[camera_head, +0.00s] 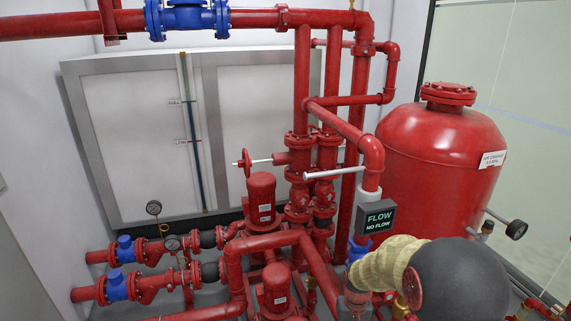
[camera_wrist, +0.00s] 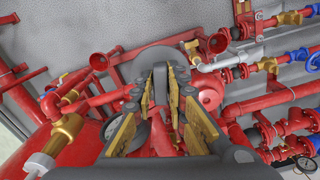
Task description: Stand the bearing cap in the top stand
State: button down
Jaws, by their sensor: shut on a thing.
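In the wrist view my gripper (camera_wrist: 161,76) points into the pipework, its dark fingers with brass-coloured pads close together at the tips. A grey rounded piece (camera_wrist: 156,54) shows at the fingertips, and I take it to be the bearing cap. The fingers hide part of it, and its tilt is hard to tell. It appears held clear of the pipes behind it. I cannot pick out the top stand for certain in either view. Two red round open ends, one at left (camera_wrist: 98,61) and one at right (camera_wrist: 218,43), show beyond the fingers.
Red pipes and valves crowd the space around the fingers. In the head view a red tank (camera_head: 435,150) stands at right, a flow sign (camera_head: 375,218) in front of it, and red pumps (camera_head: 262,200) at centre. A grey cabinet (camera_head: 130,150) stands behind. Little free room shows low down.

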jog(key=shift+r, duration=0.1)
jog(key=shift+r+p, duration=1.9)
jog(key=shift+r, duration=0.55)
jog(key=shift+f, duration=0.15)
jog(key=shift+f, duration=0.6)
jog(key=shift+r, duration=0.15)
